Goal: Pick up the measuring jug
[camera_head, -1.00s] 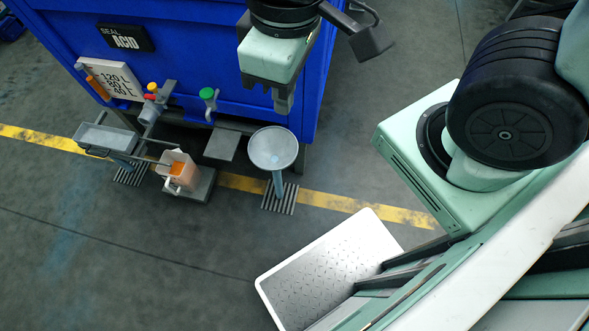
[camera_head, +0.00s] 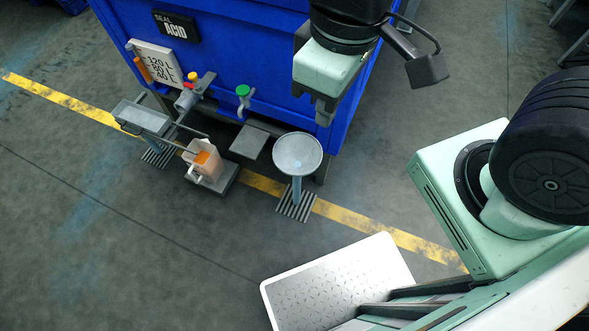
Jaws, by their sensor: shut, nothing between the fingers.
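The measuring jug (camera_head: 201,164) is a small pale pinkish container with orange inside and a light handle at its front. It stands upright on a low grey block (camera_head: 220,180) in front of the blue tank. My gripper (camera_head: 321,115) hangs at the upper right of the jug, in front of the tank's right part. Its fingers point down, are shut, and hold nothing. It is well apart from the jug.
The blue tank (camera_head: 243,60) fills the top. A round grey pedestal (camera_head: 297,153) stands between the jug and my gripper's side. A grey tray stand (camera_head: 141,116) and valves with yellow (camera_head: 193,76) and green (camera_head: 243,90) knobs are close by.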

